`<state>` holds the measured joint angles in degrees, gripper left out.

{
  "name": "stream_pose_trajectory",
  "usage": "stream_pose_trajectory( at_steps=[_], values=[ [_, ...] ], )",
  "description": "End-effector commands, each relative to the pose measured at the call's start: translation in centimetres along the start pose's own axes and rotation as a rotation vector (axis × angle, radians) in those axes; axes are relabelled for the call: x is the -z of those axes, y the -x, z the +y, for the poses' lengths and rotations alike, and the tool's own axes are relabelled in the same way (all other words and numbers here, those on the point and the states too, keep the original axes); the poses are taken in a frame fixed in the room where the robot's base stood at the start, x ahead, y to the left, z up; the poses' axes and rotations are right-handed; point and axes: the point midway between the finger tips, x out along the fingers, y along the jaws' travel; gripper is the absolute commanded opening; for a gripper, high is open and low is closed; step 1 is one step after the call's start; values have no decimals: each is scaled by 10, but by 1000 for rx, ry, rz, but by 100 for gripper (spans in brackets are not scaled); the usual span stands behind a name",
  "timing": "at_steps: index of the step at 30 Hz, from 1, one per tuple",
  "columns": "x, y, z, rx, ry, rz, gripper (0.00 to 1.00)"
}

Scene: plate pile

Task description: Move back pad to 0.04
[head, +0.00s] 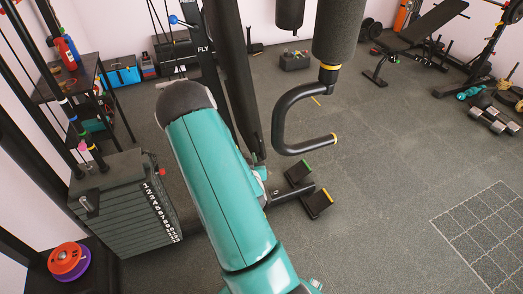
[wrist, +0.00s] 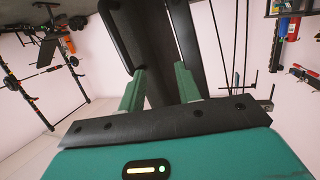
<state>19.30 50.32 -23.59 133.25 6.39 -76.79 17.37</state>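The back pad (head: 236,75) is a long dark panel standing tilted behind my teal arm in the head view. In the wrist view, a dark pad (wrist: 150,45) fills the space ahead of my gripper (wrist: 160,80). The gripper's two green fingers stand apart, with the dark pad's lower part showing between them. I cannot tell whether either finger touches it.
A weight stack (head: 125,205) stands left of my arm. A black curved handle (head: 285,115) hangs under a grey roller pad (head: 338,35) to the right. Black footrests (head: 315,203) sit low near the pad. Open floor (head: 390,210) lies right; a bench (head: 425,30) stands behind.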

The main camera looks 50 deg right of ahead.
Motion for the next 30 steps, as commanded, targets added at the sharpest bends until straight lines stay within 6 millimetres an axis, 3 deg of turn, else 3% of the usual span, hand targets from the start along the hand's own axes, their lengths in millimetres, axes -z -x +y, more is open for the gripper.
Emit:
stream_pose_trajectory(
  at_steps=[1,6,12,16,20,30],
  values=[
    [-15,3,15,-7,22,21,33],
    [-43,19,51,5,86,124,33],
    [-59,36,70,35,131,195,33],
    [-59,36,72,43,135,209,33],
    [-56,23,70,44,135,211,33],
    [-42,-41,66,45,134,211,33]
  ],
)
